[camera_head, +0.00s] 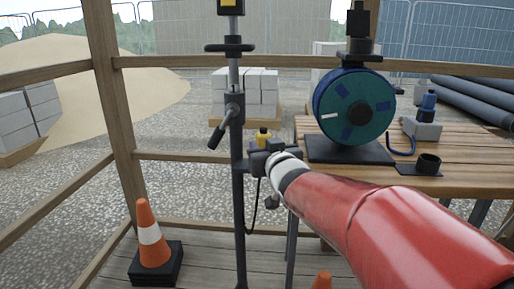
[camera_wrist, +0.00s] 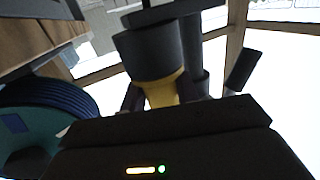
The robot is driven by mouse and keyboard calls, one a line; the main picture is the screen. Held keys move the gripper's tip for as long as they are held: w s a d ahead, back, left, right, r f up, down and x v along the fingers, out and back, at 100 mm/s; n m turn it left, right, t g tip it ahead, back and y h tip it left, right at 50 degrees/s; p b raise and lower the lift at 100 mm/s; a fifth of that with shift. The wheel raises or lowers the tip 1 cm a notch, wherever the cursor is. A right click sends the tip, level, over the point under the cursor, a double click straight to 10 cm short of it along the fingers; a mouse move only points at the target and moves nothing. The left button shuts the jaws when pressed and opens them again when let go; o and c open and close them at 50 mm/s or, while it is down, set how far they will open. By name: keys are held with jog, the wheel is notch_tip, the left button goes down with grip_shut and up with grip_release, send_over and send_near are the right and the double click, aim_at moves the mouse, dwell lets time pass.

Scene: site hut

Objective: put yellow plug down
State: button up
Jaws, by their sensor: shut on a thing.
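The yellow plug (camera_head: 263,136) is held upright at my gripper (camera_head: 266,152), beside the dark stand's pole and left of the wooden bench (camera_head: 465,180). A dark cable hangs below the gripper by the pole. In the wrist view the plug (camera_wrist: 163,92) shows a yellow body and a wide dark end, between my gripper's fingers (camera_wrist: 158,98). The fingers are shut on it and partly hidden by the dark gripper body. The plug looks clear of the bench top.
The dark stand (camera_head: 237,130) rises close by my gripper. On the bench are a cable reel (camera_head: 353,105), a blue plug (camera_head: 427,104) in a grey block (camera_head: 422,129) and a black round holder (camera_head: 428,163). A traffic cone (camera_head: 150,235) stands at lower left.

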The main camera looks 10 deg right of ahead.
jog(key=o, duration=1.1)
jog(key=shift+r, duration=0.1)
jog(key=shift+r+p, duration=0.25)
jog(key=shift+p, duration=0.25)
jog(key=s, duration=1.2)
jog(key=s+f+g, duration=0.4)
jog(key=s+f, duration=0.1)
jog(key=s+f+g, duration=0.4)
jog(key=s+f, duration=0.1)
jog(key=s, duration=0.1)
jog(key=s+f+g+h, duration=0.1)
jog(key=s+f+g, duration=0.2)
jog(key=s+f, duration=0.3)
jog(key=shift+m+g, duration=0.4)
